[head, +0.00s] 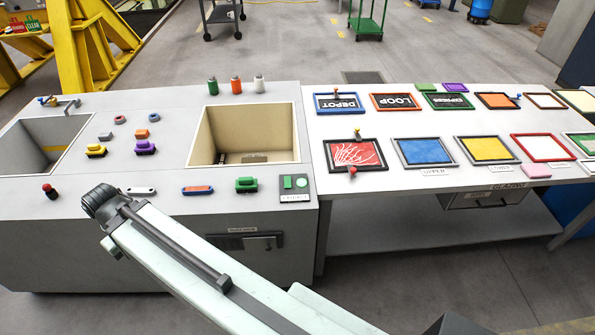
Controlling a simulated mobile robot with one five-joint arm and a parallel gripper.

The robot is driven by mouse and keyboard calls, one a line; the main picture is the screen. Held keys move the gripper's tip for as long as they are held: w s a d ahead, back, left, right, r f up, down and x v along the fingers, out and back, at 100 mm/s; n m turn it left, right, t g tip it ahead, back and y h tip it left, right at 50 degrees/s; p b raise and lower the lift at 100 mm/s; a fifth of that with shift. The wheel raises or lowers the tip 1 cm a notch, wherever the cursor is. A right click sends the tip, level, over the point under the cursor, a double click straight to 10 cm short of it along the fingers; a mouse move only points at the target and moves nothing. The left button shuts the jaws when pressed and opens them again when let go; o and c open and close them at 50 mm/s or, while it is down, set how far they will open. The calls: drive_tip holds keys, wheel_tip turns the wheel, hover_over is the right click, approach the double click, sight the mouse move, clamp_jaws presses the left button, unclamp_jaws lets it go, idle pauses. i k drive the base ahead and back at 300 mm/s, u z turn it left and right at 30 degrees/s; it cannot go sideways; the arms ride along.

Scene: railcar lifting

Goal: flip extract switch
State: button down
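A small dark switch panel (295,189) lies on the right front corner of the grey bench top in the head view. It carries a green button or rocker and a lighter green square, with a small label below that is too blurred to read surely. The position of the switch is too small to tell. My arm reaches from the lower right up to a dark joint in front of the bench, left of the panel and apart from it. My gripper's fingers do not show.
The bench has a left basin (61,146) and a beige recessed bin (247,137). A table with framed panels (422,151) adjoins at right. Clear bench surface surrounds the railcars.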

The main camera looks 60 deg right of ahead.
sight(288, 183)
drive_tip(key=z, duration=0.1)
drive_tip(key=i, duration=1)
